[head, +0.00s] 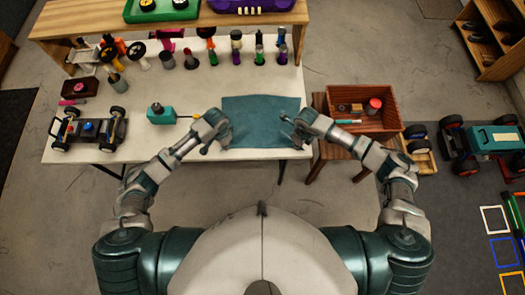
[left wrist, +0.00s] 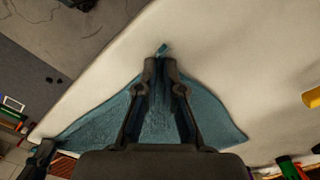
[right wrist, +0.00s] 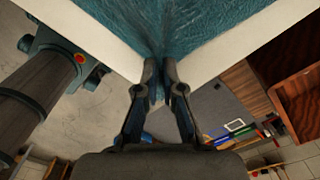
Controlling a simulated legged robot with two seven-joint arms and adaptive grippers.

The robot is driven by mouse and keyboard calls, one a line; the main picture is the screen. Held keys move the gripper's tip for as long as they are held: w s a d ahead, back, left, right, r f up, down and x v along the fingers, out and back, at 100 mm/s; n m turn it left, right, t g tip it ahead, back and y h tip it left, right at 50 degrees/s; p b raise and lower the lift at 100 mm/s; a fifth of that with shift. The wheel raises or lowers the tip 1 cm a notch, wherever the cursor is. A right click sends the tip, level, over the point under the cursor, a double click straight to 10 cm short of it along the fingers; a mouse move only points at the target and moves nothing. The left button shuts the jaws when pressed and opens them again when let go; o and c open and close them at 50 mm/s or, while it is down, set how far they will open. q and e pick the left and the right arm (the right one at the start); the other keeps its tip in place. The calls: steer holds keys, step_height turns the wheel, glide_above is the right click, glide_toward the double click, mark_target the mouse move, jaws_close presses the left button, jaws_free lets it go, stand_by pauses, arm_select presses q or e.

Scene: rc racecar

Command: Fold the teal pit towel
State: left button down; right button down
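The teal pit towel (head: 262,110) lies spread out near the front edge of the white table. My left gripper (head: 226,128) is at its left side. In the left wrist view its fingers (left wrist: 161,62) are together, with a bit of teal cloth showing at the tips and the towel (left wrist: 210,110) drawn up around them. My right gripper (head: 290,126) is at the towel's right side. In the right wrist view its fingers (right wrist: 160,68) pinch the cloth, and the towel (right wrist: 170,25) puckers toward them. The fingers hide the exact grip points.
A teal drill-like tool (head: 161,116) and an RC car chassis (head: 90,129) stand left on the table (head: 200,90). Several bottles (head: 259,54) line the back. A wooden box (head: 366,96) with small items stands right of the table, beside my right forearm.

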arm_select(q)
steer(key=shift+s+a+f, duration=0.1)
steer(key=shift+a+f, duration=0.1)
steer(key=shift+a, duration=0.05)
arm_select(e)
steer(key=shift+f, duration=0.15)
steer(key=shift+d, duration=0.15)
arm_select(q)
steer(key=shift+d+r, duration=0.1)
